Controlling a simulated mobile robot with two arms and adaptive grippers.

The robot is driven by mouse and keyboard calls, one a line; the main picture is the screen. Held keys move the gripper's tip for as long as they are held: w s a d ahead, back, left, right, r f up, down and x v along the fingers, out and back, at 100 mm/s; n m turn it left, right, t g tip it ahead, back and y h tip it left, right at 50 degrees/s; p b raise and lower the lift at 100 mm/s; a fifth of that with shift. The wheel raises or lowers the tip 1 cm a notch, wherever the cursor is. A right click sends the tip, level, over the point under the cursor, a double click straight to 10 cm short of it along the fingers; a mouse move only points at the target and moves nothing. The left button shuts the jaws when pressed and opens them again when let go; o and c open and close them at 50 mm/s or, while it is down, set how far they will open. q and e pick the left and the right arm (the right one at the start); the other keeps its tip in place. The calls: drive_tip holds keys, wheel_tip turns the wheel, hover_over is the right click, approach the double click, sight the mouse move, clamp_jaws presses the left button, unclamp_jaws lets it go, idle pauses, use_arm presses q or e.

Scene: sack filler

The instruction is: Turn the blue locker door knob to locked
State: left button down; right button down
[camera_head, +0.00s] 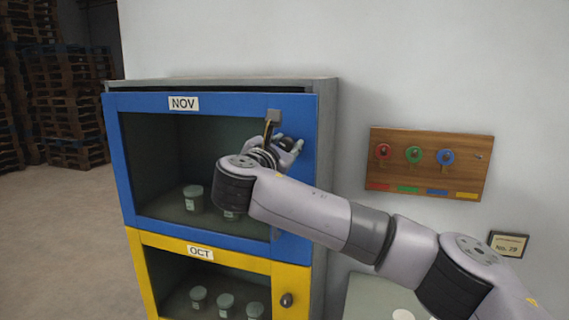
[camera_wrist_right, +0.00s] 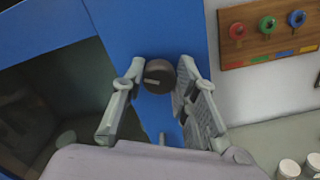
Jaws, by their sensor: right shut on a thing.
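The blue locker door (camera_head: 225,107), labelled NOV, is the upper door of a grey cabinet and has a dark window. Its dark round knob (camera_wrist_right: 160,76) sits on the blue frame in the right wrist view, with a pale mark on its face pointing left. My right gripper (camera_wrist_right: 162,68) has one finger on each side of the knob and is shut on it. In the head view my right gripper (camera_head: 288,145) is at the right side of the blue door, and the hand partly hides the knob. My left gripper is not in view.
A yellow door (camera_head: 230,256) labelled OCT, with its own dark knob (camera_head: 287,300), is below. A wooden board (camera_head: 425,180) with red, green and blue keys or tags hangs on the wall to the right. Jars (camera_head: 194,198) stand behind the window. Pallets (camera_head: 75,130) are stacked far left.

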drive_tip(key=m+b, duration=0.3)
drive_tip(key=shift+f+m+b, duration=0.35)
drive_tip(key=shift+f+m, duration=0.05)
drive_tip(key=m+b, duration=0.2)
drive_tip(key=shift+m, duration=0.4)
drive_tip(key=m+b, duration=0.2)
drive_tip(key=m, duration=0.1)
drive_tip(key=shift+d+r+m+b, duration=0.15)
drive_tip(key=shift+m+b, duration=0.5)
drive_tip(key=shift+m, duration=0.65)
drive_tip(key=c, duration=1.3)
unclamp_jaws()
drive_tip(key=shift+s+r, duration=0.1)
